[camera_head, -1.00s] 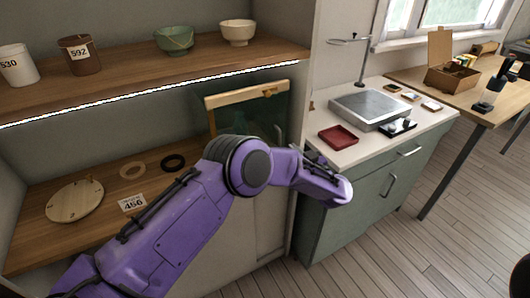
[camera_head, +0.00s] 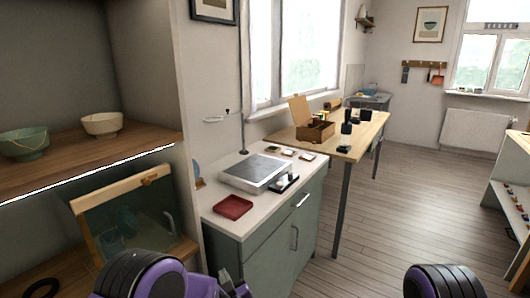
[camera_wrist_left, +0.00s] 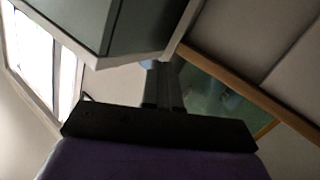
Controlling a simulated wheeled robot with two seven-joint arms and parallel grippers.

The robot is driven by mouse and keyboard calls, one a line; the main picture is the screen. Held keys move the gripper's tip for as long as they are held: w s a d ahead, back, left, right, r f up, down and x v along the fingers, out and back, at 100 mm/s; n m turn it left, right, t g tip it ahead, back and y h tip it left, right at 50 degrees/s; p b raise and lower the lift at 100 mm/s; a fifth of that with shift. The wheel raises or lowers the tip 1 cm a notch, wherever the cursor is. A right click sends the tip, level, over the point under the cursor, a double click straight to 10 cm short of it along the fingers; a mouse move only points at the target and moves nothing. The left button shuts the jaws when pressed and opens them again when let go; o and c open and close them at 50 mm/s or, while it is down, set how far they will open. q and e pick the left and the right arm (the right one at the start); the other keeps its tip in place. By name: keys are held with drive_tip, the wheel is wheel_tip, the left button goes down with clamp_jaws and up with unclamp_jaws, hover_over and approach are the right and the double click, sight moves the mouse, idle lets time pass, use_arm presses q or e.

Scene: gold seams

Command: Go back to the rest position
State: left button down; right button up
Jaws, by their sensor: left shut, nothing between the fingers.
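My left arm comes in low at the bottom of the head view, purple with a black joint. My left gripper (camera_head: 226,277) shows only as a small dark shape in front of the green cabinet. In the left wrist view its two dark fingers (camera_wrist_left: 162,84) are together and hold nothing. A part of my right arm shows at the bottom right edge; its gripper is out of view.
A shelf unit (camera_head: 120,155) with two bowls and a wood-framed glass panel (camera_head: 130,215) stands at left. The green cabinet (camera_head: 285,250) carries a red tray (camera_head: 233,207) and a grey plate device (camera_head: 255,172). Open floor (camera_head: 400,200) lies to the right.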

use_arm(q)
drive_tip(key=s+a+f+m+g+h, duration=0.25)
drive_tip(key=s+a+f, duration=0.35)
drive_tip(key=s+f, duration=0.35)
drive_tip(key=s+a+f+g, duration=0.2)
drive_tip(key=s+a+g, duration=0.1)
drive_tip(key=s, duration=0.7)
drive_tip(key=s+a+f+n+g, duration=0.1)
drive_tip(key=s+a+f+g, duration=0.2)
drive_tip(key=s, duration=0.7)
drive_tip(key=s+a+f+g+h+p, duration=0.1)
drive_tip(key=s+a, duration=0.4)
drive_tip(key=s, duration=0.5)
drive_tip(key=shift+s+a+f+g, duration=0.35)
drive_tip(key=shift+f+g, duration=0.4)
drive_tip(key=shift+g, duration=0.4)
drive_tip(key=shift+w, duration=0.1)
